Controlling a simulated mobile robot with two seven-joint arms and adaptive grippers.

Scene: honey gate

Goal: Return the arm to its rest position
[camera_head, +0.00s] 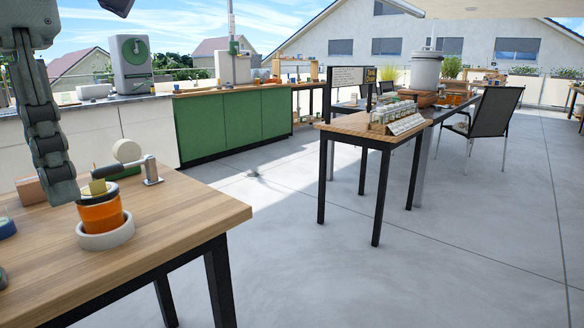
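My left gripper (62,190) hangs down from the upper left over the wooden table, its fingertip near the tabletop in the picture. I see it from the side, mostly one finger, so its opening is hidden. Just right of it an orange-filled jar (101,212) stands upright in a white ring (108,238). A small yellowish piece (97,187) shows at the jar's top. A metal lever fitting (150,168) stands behind the jar, its arm reaching left over the jar in the picture. The gripper looks apart from the jar. My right gripper is not recognisable in view.
The wooden table (190,215) has bare top to the right. A cream roll (127,152) and a reddish-brown block (30,190) stand behind. A green cabinet (230,125) and a second table with small jars (395,115) stand farther off. Open floor lies between.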

